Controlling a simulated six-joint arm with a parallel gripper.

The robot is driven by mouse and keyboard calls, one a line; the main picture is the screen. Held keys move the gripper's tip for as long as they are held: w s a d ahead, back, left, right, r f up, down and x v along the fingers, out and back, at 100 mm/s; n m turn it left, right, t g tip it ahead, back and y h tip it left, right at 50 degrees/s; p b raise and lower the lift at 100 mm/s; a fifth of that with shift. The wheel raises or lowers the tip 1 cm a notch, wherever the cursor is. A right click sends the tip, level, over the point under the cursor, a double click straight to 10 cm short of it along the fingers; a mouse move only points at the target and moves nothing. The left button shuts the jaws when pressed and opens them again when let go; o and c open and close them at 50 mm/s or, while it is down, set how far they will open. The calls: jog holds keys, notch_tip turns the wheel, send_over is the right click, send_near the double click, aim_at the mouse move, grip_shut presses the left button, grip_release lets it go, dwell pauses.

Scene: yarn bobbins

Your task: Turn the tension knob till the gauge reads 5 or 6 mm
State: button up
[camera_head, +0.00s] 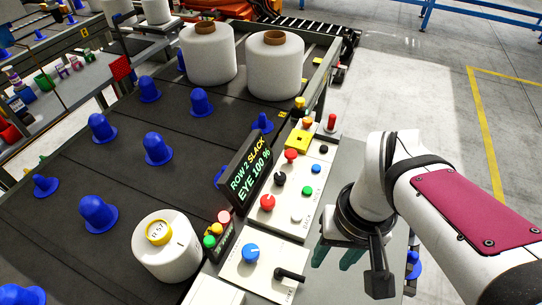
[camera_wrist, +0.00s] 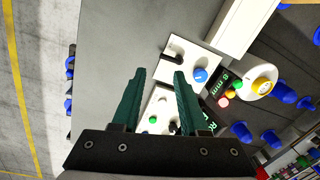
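A blue knob (camera_head: 251,252) with a pale pointer line sits on a white panel (camera_head: 232,270) at the front of the table. It also shows in the wrist view (camera_wrist: 200,75), right of my fingertips. A black lever (camera_head: 289,274) is on the same panel. No label naming the tension knob is legible. A dark display (camera_head: 248,172) reads "ROW 2 SLACK" and "EYE 100 %". A small dark readout (camera_wrist: 220,84) with green characters is beside the blue knob, too small to read. My gripper (camera_wrist: 160,74) is open and empty, apart from the knob.
A second white panel (camera_head: 292,215) carries red, black, green and blue controls. Red, yellow and green lamps (camera_head: 216,228) and a white bobbin (camera_head: 167,255) stand close left of the knob. Two large white bobbins (camera_head: 208,58) and several blue pegs (camera_head: 158,150) occupy the table.

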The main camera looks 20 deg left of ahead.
aim_at(250, 251)
jog(key=shift+o, duration=1.1)
jog(key=w+a+f+n, duration=0.1)
jog(key=w+a+n, duration=0.2)
jog(key=a+n, duration=0.2)
jog(key=a, duration=0.2)
jog(key=shift+a+f, duration=0.15)
jog(key=shift+a, duration=0.15)
jog(key=o, duration=0.3)
jog(key=a+f+n, duration=0.1)
jog(key=a+n, duration=0.1)
jog(key=a, duration=0.1)
jog(key=a+f+n, duration=0.1)
jog(key=a+n, duration=0.1)
jog(key=a, duration=0.1)
jog(key=a+f+n, duration=0.1)
jog(key=a+n, duration=0.1)
jog(key=a, duration=0.2)
jog(key=shift+w+f+h, duration=0.2)
jog(key=shift+w+h, duration=0.15)
jog(key=shift+h, duration=0.05)
notch_tip(250, 251, down, 15)
jog(key=shift+d+f, duration=0.1)
jog(key=shift+d, duration=0.05)
grip_shut()
